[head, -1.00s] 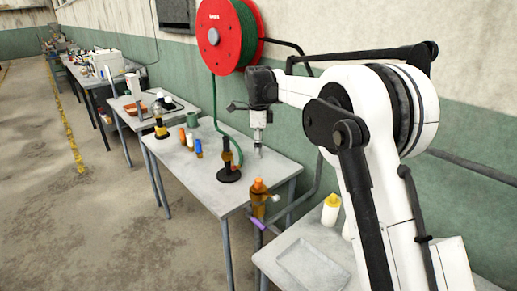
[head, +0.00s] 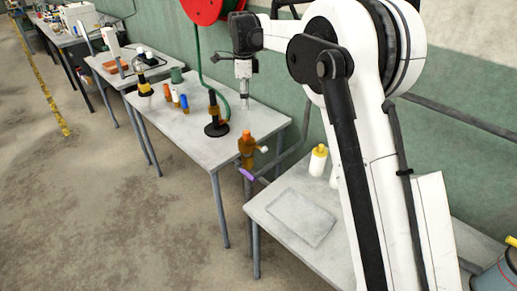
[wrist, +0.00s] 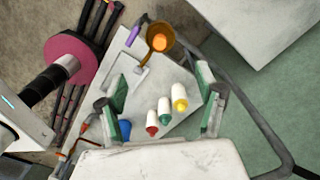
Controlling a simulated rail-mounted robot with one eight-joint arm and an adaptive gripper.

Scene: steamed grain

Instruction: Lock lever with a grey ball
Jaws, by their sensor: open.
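An amber fitting with an orange top (head: 247,146) stands at the near right corner of the grey table in the head view. A small pale ball (head: 263,149), apparently the grey ball of the lever, sticks out to its right. A purple handle (head: 246,174) is below it. In the wrist view the amber fitting (wrist: 158,38) and purple handle (wrist: 134,33) are at the top; I cannot make out the ball there. My gripper (head: 244,104) is above the table, apart from the fitting. In the wrist view my gripper (wrist: 162,98) is open with nothing between its fingers.
A black stand with an amber part (head: 214,118) is on the same table (head: 190,140), with several small coloured bottles behind it. A nearer table (head: 265,215) holds a tray (head: 300,217) and a yellow-capped bottle (head: 318,160). A pipe runs beside the fitting.

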